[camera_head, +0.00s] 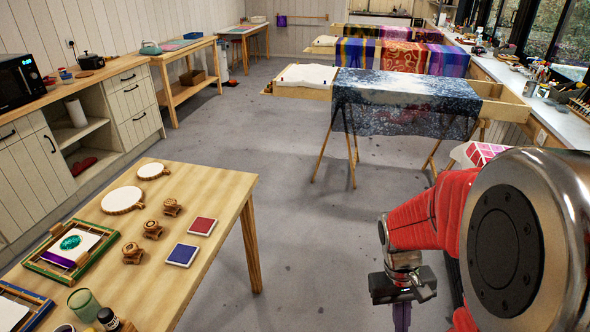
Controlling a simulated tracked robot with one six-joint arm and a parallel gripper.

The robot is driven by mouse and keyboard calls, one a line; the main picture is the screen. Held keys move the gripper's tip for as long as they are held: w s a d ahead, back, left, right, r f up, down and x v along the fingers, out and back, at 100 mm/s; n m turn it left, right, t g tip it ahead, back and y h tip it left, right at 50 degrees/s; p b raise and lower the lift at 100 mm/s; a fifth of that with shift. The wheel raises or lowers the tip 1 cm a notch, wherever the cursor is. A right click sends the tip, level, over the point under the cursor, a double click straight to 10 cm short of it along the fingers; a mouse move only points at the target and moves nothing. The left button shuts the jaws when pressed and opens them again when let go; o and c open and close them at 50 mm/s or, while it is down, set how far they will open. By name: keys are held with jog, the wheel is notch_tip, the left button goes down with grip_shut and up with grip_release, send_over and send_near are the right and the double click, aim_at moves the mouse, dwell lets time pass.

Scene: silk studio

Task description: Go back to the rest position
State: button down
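My gripper (402,312) hangs at the lower right, at the end of my red and silver arm. It points down over the grey floor, to the right of the wooden table (222,208) and apart from it. Its dark body shows, with a narrow purple part below it running to the picture's bottom edge. The fingertips are not clear, so I cannot tell whether it is open or shut, or whether the purple part is a held thing. My large arm joint covers the lower right corner.
The table holds stamp blocks (152,229), a red pad (202,226), a blue pad (183,255), round white-topped pieces (123,200), a framed print (74,246) and a green glass (83,303). A wooden frame with dark silk (405,105) stands behind my arm. The floor (285,170) between is clear.

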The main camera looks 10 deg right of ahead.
jog(key=a+r+n+t, duration=0.1)
jog(key=a+r+t, duration=0.3)
jog(key=a+r, duration=0.3)
jog(key=a+r+n+t+y, duration=0.1)
jog(key=a+r+t, duration=0.3)
jog(key=a+r, duration=0.3)
notch_tip(320, 180, up, 5)
jog(key=shift+w+t, duration=0.2)
jog(key=shift+t, duration=0.2)
dwell(0.4)
